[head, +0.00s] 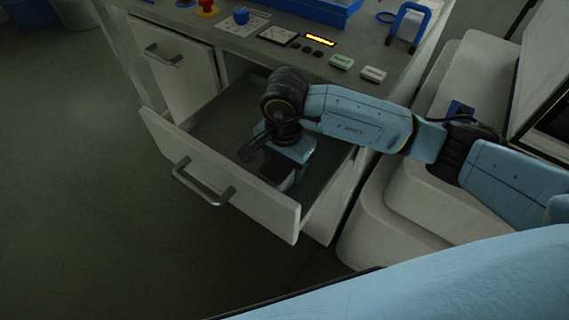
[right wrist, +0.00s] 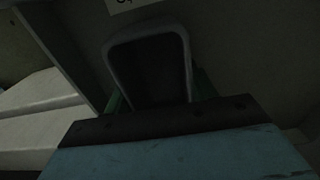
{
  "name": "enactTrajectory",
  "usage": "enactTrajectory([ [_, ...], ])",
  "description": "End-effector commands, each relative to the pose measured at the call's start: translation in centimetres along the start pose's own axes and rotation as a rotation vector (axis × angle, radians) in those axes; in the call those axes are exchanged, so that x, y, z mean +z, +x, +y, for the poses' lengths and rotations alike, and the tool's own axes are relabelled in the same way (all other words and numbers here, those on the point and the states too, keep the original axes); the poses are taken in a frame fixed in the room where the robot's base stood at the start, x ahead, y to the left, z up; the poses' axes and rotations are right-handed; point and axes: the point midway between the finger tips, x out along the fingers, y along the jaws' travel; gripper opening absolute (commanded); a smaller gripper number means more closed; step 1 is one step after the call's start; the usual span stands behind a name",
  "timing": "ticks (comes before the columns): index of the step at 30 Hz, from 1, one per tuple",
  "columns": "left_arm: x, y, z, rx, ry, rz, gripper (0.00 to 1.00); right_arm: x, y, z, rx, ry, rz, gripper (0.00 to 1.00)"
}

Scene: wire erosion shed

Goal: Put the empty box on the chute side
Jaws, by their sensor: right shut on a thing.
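My right gripper (head: 287,172) reaches down into the open drawer (head: 222,178). In the right wrist view an open box with a pale grey rim (right wrist: 147,37) and a dark, seemingly empty inside stands just beyond the gripper. The gripper is shut on this box; greenish finger parts show at both its sides. In the head view the gripper and wrist hide most of what is held. A white label (right wrist: 128,4) with cut-off lettering shows at the top of the wrist view. I cannot tell which side of the drawer it marks. My left gripper is not in view.
The drawer front with its handle (head: 203,184) juts out over open floor. Its walls stand close around my gripper. The counter (head: 290,25) above holds a blue tray (head: 318,8), a lit display (head: 320,40), small labelled blocks and a blue arched handle (head: 408,20). White machine housing stands at right.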

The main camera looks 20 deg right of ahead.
Motion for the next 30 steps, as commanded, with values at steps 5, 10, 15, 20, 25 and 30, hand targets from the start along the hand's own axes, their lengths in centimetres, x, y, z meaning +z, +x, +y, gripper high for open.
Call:
enactTrajectory([
  [5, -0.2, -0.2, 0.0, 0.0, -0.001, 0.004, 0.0, 0.0, 0.0, 0.0, 0.0, 0.0, 0.0, 0.76],
  [10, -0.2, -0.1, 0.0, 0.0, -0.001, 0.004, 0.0, 0.0, 0.0, 0.0, 0.0, 0.0, 0.0, 0.78],
  [15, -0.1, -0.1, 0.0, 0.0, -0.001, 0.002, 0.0, 0.0, -0.1, 0.0, 0.0, 0.0, 0.0, 0.78],
  [20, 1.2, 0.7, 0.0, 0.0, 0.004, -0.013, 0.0, -0.1, -1.2, -0.1, -0.004, -0.001, 0.002, 0.78],
  [25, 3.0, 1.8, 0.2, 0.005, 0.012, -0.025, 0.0, -0.1, -5.2, -0.1, -0.006, -0.001, 0.003, 0.78],
  [30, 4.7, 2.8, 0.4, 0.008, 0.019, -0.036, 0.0, -0.1, -8.8, -0.1, -0.004, -0.001, 0.003, 0.78],
])
